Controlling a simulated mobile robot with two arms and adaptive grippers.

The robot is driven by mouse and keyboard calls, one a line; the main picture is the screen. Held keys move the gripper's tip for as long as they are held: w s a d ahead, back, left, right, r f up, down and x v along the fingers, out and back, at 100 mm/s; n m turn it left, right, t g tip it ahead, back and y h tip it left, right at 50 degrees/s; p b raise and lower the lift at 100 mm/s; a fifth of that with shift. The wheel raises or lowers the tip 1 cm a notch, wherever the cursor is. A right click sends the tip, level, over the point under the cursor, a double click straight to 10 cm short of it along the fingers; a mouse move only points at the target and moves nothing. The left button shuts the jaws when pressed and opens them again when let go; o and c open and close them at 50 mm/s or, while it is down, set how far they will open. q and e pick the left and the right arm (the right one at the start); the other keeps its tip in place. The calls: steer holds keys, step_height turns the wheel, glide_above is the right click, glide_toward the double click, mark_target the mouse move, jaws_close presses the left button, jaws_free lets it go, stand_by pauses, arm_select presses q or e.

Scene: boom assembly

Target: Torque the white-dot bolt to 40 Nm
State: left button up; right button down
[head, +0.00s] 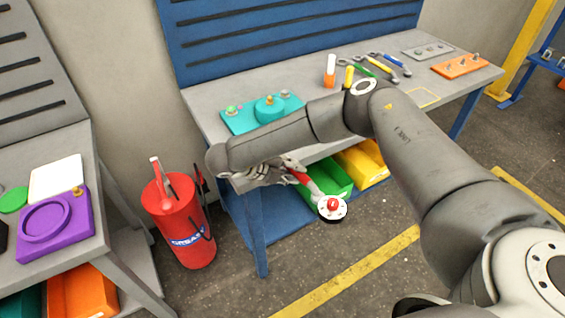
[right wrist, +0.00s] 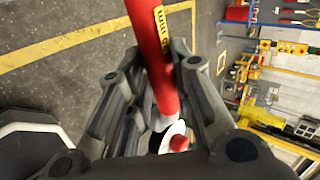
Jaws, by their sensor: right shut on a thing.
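My right gripper (head: 268,172) is shut on a red-handled wrench (head: 298,177), held in the air in front of the workbench's near edge. The wrench ends in a white round head with a red centre (head: 332,207). In the right wrist view the red handle (right wrist: 152,50) runs between the fingers of the gripper (right wrist: 150,100) and carries a yellow label whose print is hard to read. A teal plate (head: 240,120) with several bolts and a raised round boss lies on the bench. I cannot make out a white dot on any bolt. My left gripper is not in view.
The grey workbench (head: 205,98) also bears a white-and-orange bottle (head: 330,72), hand tools, a grey plate (head: 427,50) and an orange plate (head: 452,67). Green (head: 325,180) and yellow bins sit below. A red grease drum (head: 180,225) stands left. A purple fixture (head: 75,232) lies on another bench.

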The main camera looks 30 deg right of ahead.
steer(key=shift+a, duration=0.1)
steer(key=shift+a+r+m+g+b, duration=0.15)
steer(key=shift+a+m+g+b, duration=0.8)
steer(key=shift+a, duration=0.45)
steer(key=a+m+g+b, duration=0.1)
steer(key=a+b, duration=0.1)
steer(key=a, duration=0.1)
steer(key=shift+w, duration=0.1)
stand_by(0.6)
